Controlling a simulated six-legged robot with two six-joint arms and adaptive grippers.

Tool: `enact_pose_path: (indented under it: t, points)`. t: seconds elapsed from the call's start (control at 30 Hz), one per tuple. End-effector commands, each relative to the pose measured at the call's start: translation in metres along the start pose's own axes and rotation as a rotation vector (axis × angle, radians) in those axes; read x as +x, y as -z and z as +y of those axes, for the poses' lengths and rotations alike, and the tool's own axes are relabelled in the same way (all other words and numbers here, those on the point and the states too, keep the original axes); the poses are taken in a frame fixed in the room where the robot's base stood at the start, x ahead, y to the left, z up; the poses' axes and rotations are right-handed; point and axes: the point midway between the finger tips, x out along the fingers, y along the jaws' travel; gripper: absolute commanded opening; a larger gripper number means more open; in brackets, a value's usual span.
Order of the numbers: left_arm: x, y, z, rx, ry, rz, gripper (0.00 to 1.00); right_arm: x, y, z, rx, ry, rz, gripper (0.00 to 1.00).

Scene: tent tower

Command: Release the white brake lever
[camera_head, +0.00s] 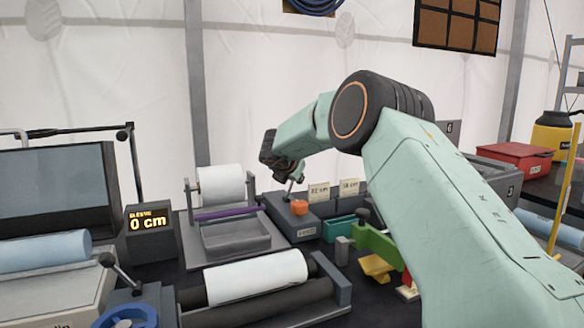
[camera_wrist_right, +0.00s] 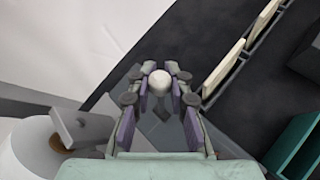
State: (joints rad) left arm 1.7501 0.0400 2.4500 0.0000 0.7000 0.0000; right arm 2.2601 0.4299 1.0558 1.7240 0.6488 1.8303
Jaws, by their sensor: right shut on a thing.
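The white brake lever shows its round white knob (camera_wrist_right: 159,82) in the right wrist view, between the two purple-padded fingers of my right gripper (camera_wrist_right: 158,96). The fingers are closed around the knob. In the head view my right gripper (camera_head: 291,174) reaches down over the dark grey box (camera_head: 296,226) at the middle. A thin lever stem (camera_head: 290,188) shows just below the fingertips, and the knob is hidden there by the gripper. My left gripper is not in view.
An orange knob (camera_head: 299,208) sits on the same box, close below the gripper. Two small cards (camera_head: 319,191) stand behind it. A larger roll (camera_head: 257,277) lies in front.

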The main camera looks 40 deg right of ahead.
Motion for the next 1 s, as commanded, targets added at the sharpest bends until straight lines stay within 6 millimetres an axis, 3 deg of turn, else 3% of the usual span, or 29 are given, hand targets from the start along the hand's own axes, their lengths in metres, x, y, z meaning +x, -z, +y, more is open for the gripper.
enact_pose_path:
  t: [0.03, 0.3, 0.93, 0.97, 1.0]
  points:
    - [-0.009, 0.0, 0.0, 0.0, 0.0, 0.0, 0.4, -0.001, -0.006, -0.001, 0.018, -0.002, 0.015, 0.0]
    - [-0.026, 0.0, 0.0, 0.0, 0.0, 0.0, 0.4, 0.005, -0.006, -0.006, 0.084, -0.025, 0.084, 0.0]
    - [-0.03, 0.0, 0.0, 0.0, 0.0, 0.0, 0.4, 0.009, -0.006, -0.009, 0.106, -0.032, 0.107, 0.0]
    - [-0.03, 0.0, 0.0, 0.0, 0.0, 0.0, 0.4, 0.009, -0.006, -0.009, 0.106, -0.032, 0.107, 0.18]
    - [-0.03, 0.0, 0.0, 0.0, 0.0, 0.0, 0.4, 0.009, -0.006, -0.009, 0.106, -0.032, 0.107, 0.21]
